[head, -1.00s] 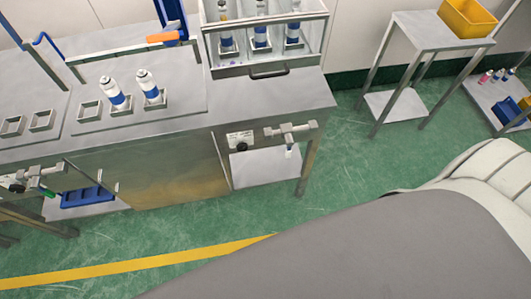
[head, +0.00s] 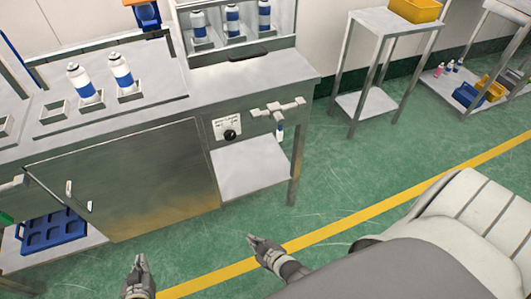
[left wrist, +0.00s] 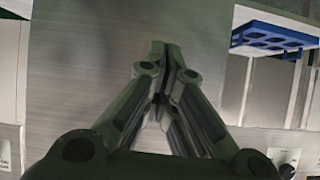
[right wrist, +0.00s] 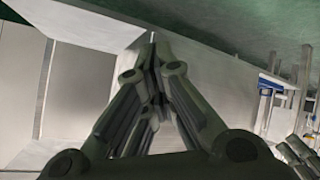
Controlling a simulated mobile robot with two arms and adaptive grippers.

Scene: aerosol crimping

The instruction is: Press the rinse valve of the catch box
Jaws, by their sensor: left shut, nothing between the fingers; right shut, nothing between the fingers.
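Below the bench's right front edge is a pale T-shaped pipe fitting (head: 279,108) with a small white and blue nozzle (head: 280,131) hanging from it. A labelled plate with a black knob (head: 230,134) sits just left of it. I cannot tell for sure which part is the rinse valve or the catch box. My left gripper (head: 140,263) is shut and empty, low in front of the bench's cabinet door; its closed fingers show in the left wrist view (left wrist: 158,50). My right gripper (head: 253,241) is shut and empty, below and in front of the fitting, apart from it; it also shows in the right wrist view (right wrist: 152,45).
A blue crate (head: 52,232) lies low left. A steel stand (head: 375,22) holds a yellow bin (head: 415,9). Green floor is clear in front.

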